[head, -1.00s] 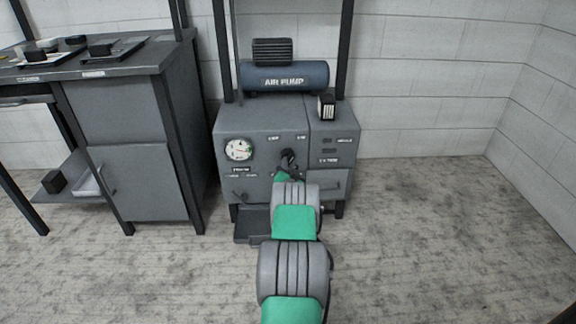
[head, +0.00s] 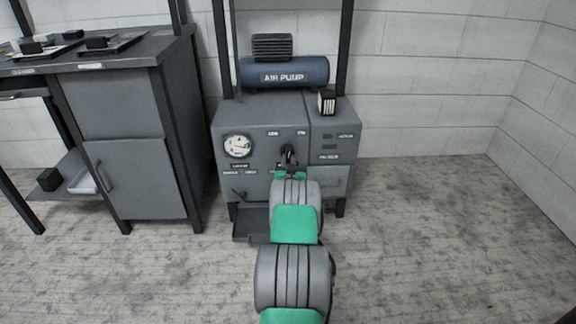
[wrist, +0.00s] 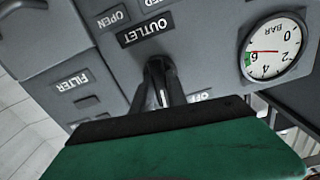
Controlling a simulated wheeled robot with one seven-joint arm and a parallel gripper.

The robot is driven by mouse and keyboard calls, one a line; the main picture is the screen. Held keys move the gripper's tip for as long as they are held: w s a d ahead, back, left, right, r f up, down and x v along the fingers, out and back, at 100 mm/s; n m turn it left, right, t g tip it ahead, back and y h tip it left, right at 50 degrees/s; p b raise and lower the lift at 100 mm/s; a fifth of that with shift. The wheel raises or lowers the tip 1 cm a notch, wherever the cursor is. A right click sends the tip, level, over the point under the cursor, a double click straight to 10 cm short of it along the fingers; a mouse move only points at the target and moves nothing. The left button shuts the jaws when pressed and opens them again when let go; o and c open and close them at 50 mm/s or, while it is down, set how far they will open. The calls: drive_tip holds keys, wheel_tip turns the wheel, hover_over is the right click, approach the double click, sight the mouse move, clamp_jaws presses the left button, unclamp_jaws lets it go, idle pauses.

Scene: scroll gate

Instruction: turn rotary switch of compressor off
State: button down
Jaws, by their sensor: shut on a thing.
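The compressor (head: 262,116) is a grey cabinet with a blue air pump tank (head: 285,74) on top. My gripper (head: 288,155) is at the upper middle of its front panel, below and between two small labels. In the wrist view my gripper (wrist: 160,88) has its dark fingers closed together against the panel, shut on the rotary switch. The fingers hide most of the switch, so its pointing direction cannot be told. A partly covered OFF label (wrist: 202,97) shows beside the fingers.
A round pressure gauge (head: 238,147) sits left of the gripper; its wrist-view dial (wrist: 275,48) reads near 6. An OUTLET label (wrist: 145,28) is close by. A grey workbench (head: 130,110) stands left.

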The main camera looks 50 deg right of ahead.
drive_tip(key=n+b, duration=0.1)
drive_tip(key=n, duration=0.2)
drive_tip(key=shift+n, duration=0.4)
drive_tip(key=shift+d+n, duration=0.1)
drive_tip(key=shift+n, duration=2.2)
drive_tip(key=c, duration=1.3)
unclamp_jaws()
drive_tip(key=p+v, duration=0.3)
drive_tip(key=v, duration=0.5)
